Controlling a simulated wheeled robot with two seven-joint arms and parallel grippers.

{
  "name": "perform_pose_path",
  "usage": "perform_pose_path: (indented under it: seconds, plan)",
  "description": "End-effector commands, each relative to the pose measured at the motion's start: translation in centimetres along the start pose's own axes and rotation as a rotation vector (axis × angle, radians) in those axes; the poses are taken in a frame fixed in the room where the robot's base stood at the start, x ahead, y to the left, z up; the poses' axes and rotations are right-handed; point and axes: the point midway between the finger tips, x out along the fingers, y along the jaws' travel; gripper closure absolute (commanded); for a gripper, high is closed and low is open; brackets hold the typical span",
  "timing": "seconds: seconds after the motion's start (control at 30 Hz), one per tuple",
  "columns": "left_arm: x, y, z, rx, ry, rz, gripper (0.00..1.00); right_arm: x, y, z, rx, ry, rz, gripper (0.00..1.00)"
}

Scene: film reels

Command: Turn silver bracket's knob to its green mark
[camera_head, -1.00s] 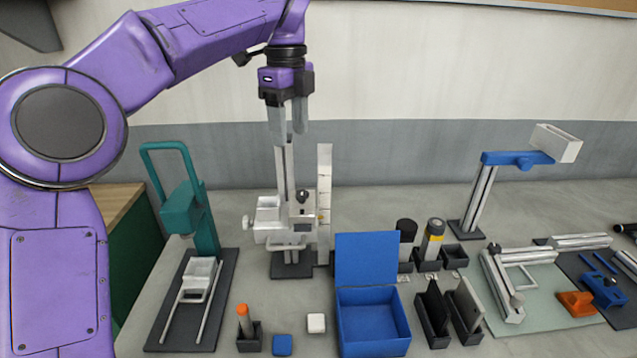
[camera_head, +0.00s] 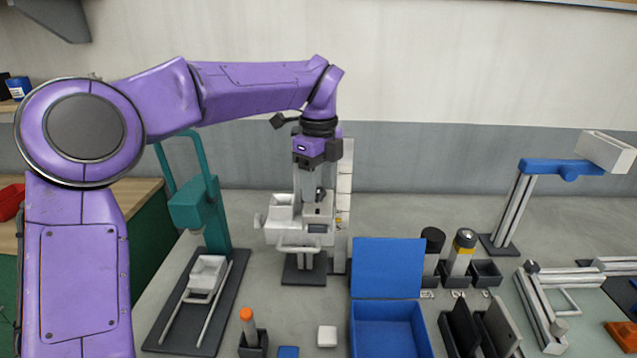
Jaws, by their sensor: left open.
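The silver bracket (camera_head: 285,233) is a pale carriage on an upright post with a dark base, left of the picture's middle. Its small dark knob (camera_head: 320,194) is on the top front of the bracket, partly hidden by my gripper. My left gripper (camera_head: 311,192) points straight down with open jaws, its fingertips at the knob's height. I cannot tell whether the fingers touch the knob or stand around it. A pale upright scale (camera_head: 344,185) with small coloured marks stands just right of the bracket. I cannot make out a green mark. My right gripper is out of view.
A teal stand (camera_head: 205,200) is close on the left. A blue open box (camera_head: 388,330) with a raised lid stands in front to the right. An orange-topped peg (camera_head: 248,325) and a white block (camera_head: 327,336) are in front. A blue-armed stand (camera_head: 510,205) is far right.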

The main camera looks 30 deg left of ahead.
Motion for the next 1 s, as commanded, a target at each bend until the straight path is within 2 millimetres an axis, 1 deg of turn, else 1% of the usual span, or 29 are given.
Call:
perform_pose_path:
  seconds: [0.23,0.27,0.3,0.37,0.4,0.43,1.0]
  plan:
    - [0.2,-0.03,-0.04,0.0,0.0,0.0,0.43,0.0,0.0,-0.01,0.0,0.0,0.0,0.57]
    - [0.2,-0.03,-0.04,0.0,0.0,0.0,0.5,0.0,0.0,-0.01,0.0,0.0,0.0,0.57]
    - [0.19,-0.03,-0.04,0.0,0.0,0.0,0.63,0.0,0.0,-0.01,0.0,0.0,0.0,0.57]
    - [0.19,-0.04,-0.05,0.0,0.0,0.0,0.82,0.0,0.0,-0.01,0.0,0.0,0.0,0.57]
    - [0.18,-0.04,-0.05,0.0,0.0,0.0,0.95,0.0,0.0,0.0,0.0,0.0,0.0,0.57]
    - [0.18,-0.04,-0.05,0.001,0.0,0.0,1.0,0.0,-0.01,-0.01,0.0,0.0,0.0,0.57]
    - [0.12,-0.04,-0.05,0.07,0.0,0.0,1.0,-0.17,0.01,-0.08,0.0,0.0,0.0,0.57]
